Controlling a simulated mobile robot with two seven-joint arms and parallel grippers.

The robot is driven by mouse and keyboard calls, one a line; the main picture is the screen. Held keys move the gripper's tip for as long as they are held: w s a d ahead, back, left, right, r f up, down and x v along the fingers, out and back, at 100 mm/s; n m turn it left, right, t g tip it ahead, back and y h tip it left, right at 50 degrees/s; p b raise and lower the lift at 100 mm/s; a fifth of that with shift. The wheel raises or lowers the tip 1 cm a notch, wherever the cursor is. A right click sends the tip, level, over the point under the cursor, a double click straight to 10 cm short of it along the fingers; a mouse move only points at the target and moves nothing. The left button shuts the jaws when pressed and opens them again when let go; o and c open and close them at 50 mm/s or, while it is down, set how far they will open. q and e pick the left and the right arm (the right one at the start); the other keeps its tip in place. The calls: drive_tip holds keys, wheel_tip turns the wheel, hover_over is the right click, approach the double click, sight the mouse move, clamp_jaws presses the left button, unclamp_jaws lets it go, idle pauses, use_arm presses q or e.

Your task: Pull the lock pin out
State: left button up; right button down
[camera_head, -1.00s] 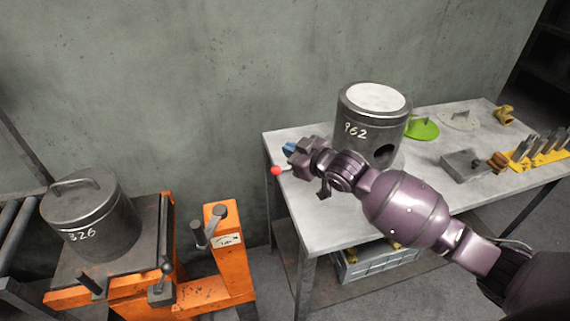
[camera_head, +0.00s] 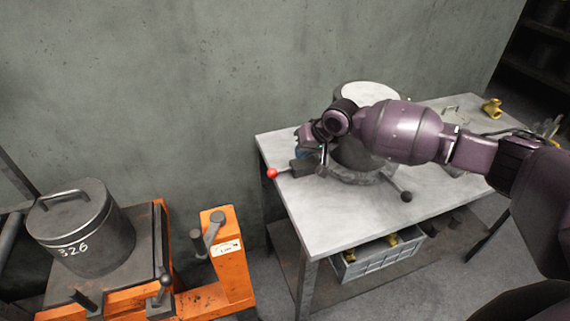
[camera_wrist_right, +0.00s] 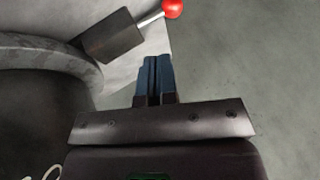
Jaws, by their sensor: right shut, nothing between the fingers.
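The lock pin shows as a thin metal rod with a red ball (camera_head: 272,173) at its end, sticking out to the left from a dark block (camera_head: 302,167) at the table's left side. In the right wrist view the red ball (camera_wrist_right: 173,8) and its rod come out of the dark block (camera_wrist_right: 112,36) at the top. My right gripper (camera_wrist_right: 153,60) is shut and empty, with its blue fingers below the rod and apart from the ball in that picture. In the head view the right gripper (camera_head: 302,152) is partly hidden by its wrist, close to the block. My left gripper is not in view.
A dark cylinder with a white top (camera_head: 370,93) stands on the grey table (camera_head: 325,225), partly behind my right arm. A lever with a black knob (camera_head: 406,196) extends right of its base.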

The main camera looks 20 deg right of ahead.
sight(273, 171)
drive_tip(key=b+x, duration=0.1)
drive_tip(key=x, duration=0.9)
drive_tip(key=shift+d, duration=0.1)
drive_tip(key=shift+a+r+p, duration=0.1)
drive_tip(key=shift+a+p, duration=0.45)
drive_tip(key=shift+a, duration=0.85)
